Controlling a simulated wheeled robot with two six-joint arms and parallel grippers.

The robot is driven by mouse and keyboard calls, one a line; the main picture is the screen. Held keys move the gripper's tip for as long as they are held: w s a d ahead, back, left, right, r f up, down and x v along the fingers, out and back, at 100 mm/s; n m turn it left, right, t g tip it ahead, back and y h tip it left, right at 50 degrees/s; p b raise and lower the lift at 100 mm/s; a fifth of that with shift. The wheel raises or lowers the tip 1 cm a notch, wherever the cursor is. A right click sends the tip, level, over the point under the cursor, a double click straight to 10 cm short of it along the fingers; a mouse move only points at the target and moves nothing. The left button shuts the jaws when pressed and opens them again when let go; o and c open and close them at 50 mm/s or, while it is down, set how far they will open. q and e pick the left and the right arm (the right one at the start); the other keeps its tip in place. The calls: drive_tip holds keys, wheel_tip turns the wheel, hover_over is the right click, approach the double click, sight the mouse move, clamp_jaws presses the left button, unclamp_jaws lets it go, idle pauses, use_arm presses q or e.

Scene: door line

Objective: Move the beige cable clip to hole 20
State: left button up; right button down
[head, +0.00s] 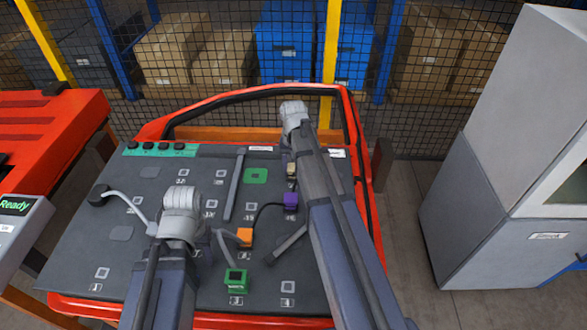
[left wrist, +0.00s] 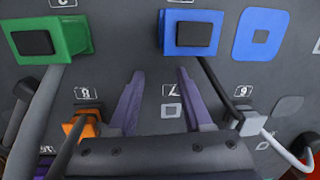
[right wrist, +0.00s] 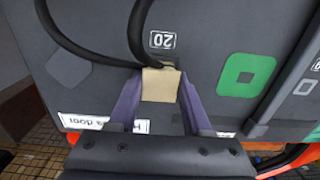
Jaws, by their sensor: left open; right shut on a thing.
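The beige cable clip (right wrist: 160,85) is between the fingers of my right gripper (right wrist: 158,76), which is shut on it. The clip sits right by the label 20 (right wrist: 162,40) on the grey panel, and a black cable (right wrist: 138,30) meets it. Whether the clip is seated in the hole cannot be told; the hole is hidden. In the head view the clip (head: 291,170) shows just left of my right arm. My left gripper (left wrist: 161,75) is open and empty over the panel, near the label 7 (left wrist: 170,90).
A purple clip (head: 290,200), an orange clip (head: 245,236) and a green clip (head: 235,281) are on the panel. A blue clip (left wrist: 191,33) shows in the left wrist view. A red door frame (head: 353,105) rims the panel. A grey cabinet (head: 480,190) stands at the right.

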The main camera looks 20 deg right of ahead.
drive_tip(key=shift+c, duration=1.3)
unclamp_jaws()
use_arm(q)
drive_tip(key=shift+r, duration=0.1)
use_arm(e)
wheel_tip(320, 180, up, 8)
drive_tip(key=p, duration=0.8)
drive_tip(key=shift+f, duration=0.1)
use_arm(q)
wheel_tip(320, 180, up, 8)
drive_tip(key=shift+f, duration=0.2)
